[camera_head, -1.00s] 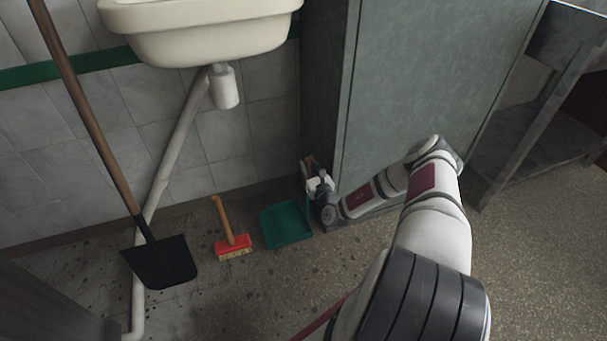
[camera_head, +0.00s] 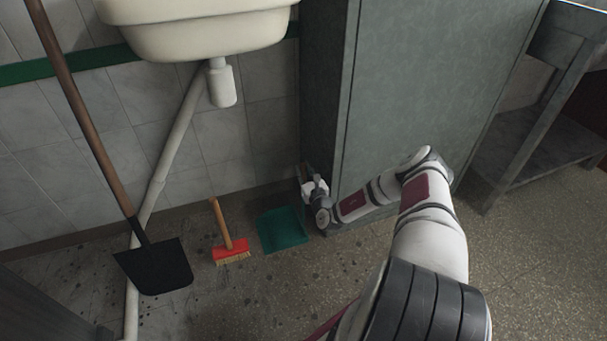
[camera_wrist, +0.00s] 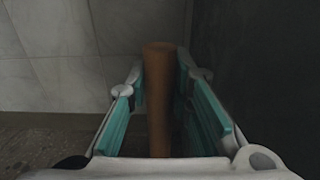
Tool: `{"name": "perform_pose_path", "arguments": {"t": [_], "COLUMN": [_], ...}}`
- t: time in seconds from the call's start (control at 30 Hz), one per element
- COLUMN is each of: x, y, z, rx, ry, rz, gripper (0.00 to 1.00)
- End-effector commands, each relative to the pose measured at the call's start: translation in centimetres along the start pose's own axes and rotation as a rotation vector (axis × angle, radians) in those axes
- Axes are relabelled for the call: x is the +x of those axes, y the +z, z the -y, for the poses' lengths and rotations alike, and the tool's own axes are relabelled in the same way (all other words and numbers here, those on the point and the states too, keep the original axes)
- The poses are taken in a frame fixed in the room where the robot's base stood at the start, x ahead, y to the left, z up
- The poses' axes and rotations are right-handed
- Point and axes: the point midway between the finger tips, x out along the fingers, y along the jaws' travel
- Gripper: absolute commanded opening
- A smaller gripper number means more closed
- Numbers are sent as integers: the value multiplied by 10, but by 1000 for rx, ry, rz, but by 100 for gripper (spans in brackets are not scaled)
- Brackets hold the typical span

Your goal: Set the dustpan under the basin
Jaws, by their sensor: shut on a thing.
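The teal dustpan (camera_head: 283,231) is on the floor in the head view, against the left side of the grey cabinet. Its brown wooden handle (camera_wrist: 158,95) stands between my gripper's teal pads in the wrist view. My gripper (camera_head: 311,186) is shut on this handle, low beside the cabinet's corner; my wrist partly hides the handle in the head view. The cream basin (camera_head: 210,35) is on the tiled wall, up and left of the dustpan. The floor under it is partly visible.
A red brush (camera_head: 231,250) with a wooden handle is on the floor left of the dustpan. A long-handled black shovel (camera_head: 155,267) leans further left, by the basin's white drain pipe (camera_head: 176,145). The grey cabinet (camera_head: 430,95) stands close behind my forearm. Open floor lies in front.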

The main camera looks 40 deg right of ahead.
Motion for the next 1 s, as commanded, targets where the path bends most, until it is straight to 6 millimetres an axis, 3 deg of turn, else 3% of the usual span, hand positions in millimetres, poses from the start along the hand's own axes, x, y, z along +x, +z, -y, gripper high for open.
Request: {"name": "perform_pose_path", "arguments": {"t": [0.33,0.37,0.43,0.47,0.83,1.0], "x": [1,0,0,0,0,-24], "y": [0,-2,-2,-2,3,3], "z": [0,0,0,0,0,1], "rx": [0,-1,0,-1,0,0], "ry": [-1,0,0,0,-1,-1], "rz": [4,1,1,1,1,-2], "gripper": [0,22,38,40,40,40]}}
